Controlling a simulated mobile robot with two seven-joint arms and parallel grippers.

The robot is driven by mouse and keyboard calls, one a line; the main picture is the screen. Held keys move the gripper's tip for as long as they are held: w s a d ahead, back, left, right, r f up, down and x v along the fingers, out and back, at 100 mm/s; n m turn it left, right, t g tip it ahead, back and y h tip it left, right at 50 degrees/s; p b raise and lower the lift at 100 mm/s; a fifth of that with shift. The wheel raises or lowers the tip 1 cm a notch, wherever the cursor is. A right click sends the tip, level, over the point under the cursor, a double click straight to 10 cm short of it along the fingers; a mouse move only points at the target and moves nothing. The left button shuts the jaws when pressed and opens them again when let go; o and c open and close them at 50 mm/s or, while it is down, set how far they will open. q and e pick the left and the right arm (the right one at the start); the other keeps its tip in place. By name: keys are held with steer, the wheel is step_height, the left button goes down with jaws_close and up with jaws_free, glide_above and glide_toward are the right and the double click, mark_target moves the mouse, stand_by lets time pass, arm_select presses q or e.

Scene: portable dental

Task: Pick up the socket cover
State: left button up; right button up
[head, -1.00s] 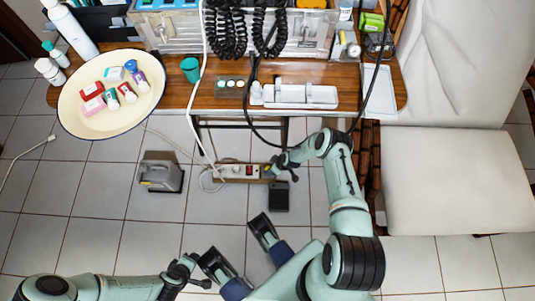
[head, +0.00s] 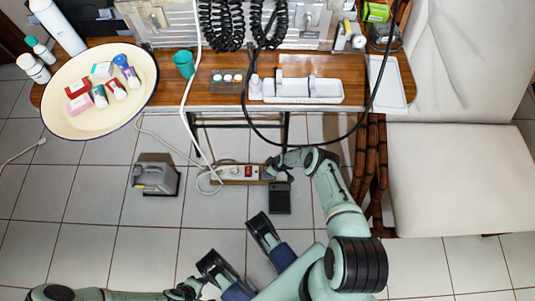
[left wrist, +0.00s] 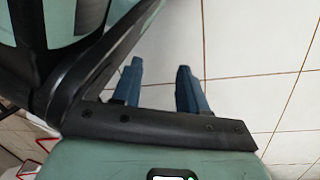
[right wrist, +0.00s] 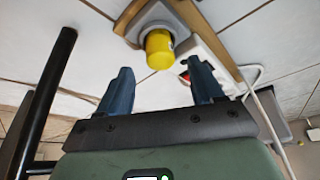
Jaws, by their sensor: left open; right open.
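A yellow knob on a grey square piece, which looks like the socket cover (right wrist: 159,48), shows in the right wrist view at one end of a wood-edged power strip. The power strip (head: 235,172) lies on the floor below the desk in the head view. My right gripper (head: 269,172) is at the strip's right end and hides the cover there. In the right wrist view the right gripper (right wrist: 162,78) is open, with the knob just ahead of and between its fingertips, not gripped. My left gripper (left wrist: 160,82) is open and empty over bare floor tiles, low in the head view.
A grey metal box (head: 156,175) stands left of the strip and a small black box (head: 280,197) just in front of its right end. White cables run to the strip. The desk (head: 210,113) carries a cream tray (head: 85,129). A white chair (head: 455,180) stands at right.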

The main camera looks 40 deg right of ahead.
steer(key=b+x, duration=0.2)
steer(key=x, duration=0.1)
steer(key=shift+f, duration=0.15)
steer(key=shift+a+f, duration=0.1)
steer(key=shift+f, duration=0.05)
arm_select(q)
steer(key=shift+g, duration=0.9)
steer(key=s, duration=0.1)
steer(key=s+f, duration=0.1)
steer(key=s, duration=0.1)
steer(key=s+f, duration=0.1)
steer(key=s, duration=0.1)
steer(key=shift+a+f, duration=0.25)
steer(key=shift+a, duration=0.05)
arm_select(e)
steer(key=c, duration=1.2)
arm_select(q)
steer(key=shift+w, duration=0.1)
arm_select(e)
steer(key=shift+o, duration=0.2)
arm_select(q)
steer(key=shift+w, duration=0.1)
